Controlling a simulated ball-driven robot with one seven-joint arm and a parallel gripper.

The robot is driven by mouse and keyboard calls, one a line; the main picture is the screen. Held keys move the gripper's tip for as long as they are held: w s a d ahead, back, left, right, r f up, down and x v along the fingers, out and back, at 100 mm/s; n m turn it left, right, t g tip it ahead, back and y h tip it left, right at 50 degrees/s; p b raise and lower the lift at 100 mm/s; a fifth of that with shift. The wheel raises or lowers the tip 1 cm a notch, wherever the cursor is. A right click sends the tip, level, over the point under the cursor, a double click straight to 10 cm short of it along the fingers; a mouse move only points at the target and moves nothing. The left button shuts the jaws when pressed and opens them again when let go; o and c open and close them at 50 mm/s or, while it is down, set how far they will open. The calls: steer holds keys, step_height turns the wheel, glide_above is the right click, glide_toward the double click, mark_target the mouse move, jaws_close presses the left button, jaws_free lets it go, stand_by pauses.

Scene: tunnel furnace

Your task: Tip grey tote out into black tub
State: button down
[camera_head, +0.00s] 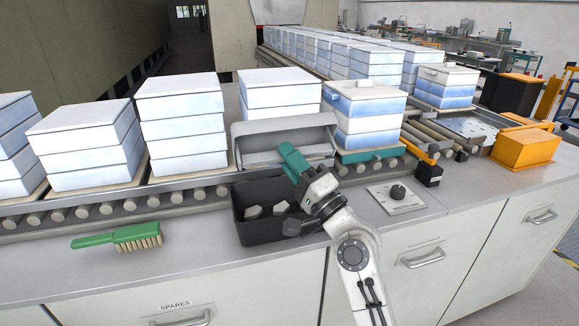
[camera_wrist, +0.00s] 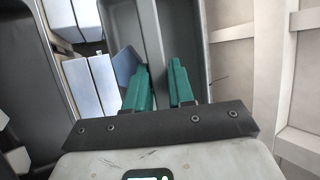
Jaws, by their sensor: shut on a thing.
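The grey tote (camera_head: 258,129) is held up just above the back of the black tub, and it looks tilted toward the tub. My gripper (camera_head: 291,160) has green fingers and is shut on the tote's wall. In the wrist view, the fingers (camera_wrist: 160,78) stand either side of that grey wall, and the tote (camera_wrist: 190,30) fills the upper middle. The black tub (camera_head: 248,232) stands upright on the worktop in front of the rollers. Several grey lumps (camera_head: 254,212) lie in it.
Stacks of white and blue boxes (camera_head: 180,103) stand on a roller conveyor (camera_head: 105,208) behind. A green brush (camera_head: 118,238) lies left of the tub. The worktop between brush and tub is clear.

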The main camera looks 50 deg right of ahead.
steer(key=shift+s+a+f+n+t+y+b, duration=0.1)
steer(key=shift+f+n+t+y+b, duration=0.35)
steer(key=shift+b, duration=2.05)
steer(key=shift+r+h+p, duration=0.35)
steer(key=shift+r+p, duration=0.2)
steer(key=shift+p, duration=0.85)
steer(key=m+g+p, duration=0.1)
steer(key=p, duration=0.3)
steer(key=shift+r, duration=0.15)
steer(key=shift+f+b, duration=0.45)
steer(key=shift+b, duration=0.6)
steer(key=n+t+b, duration=0.1)
steer(key=b, duration=0.3)
steer(key=shift+f+b, duration=0.2)
steer(key=shift+b, duration=0.15)
steer(key=shift+r+p, duration=0.5)
steer(key=shift+p, duration=1)
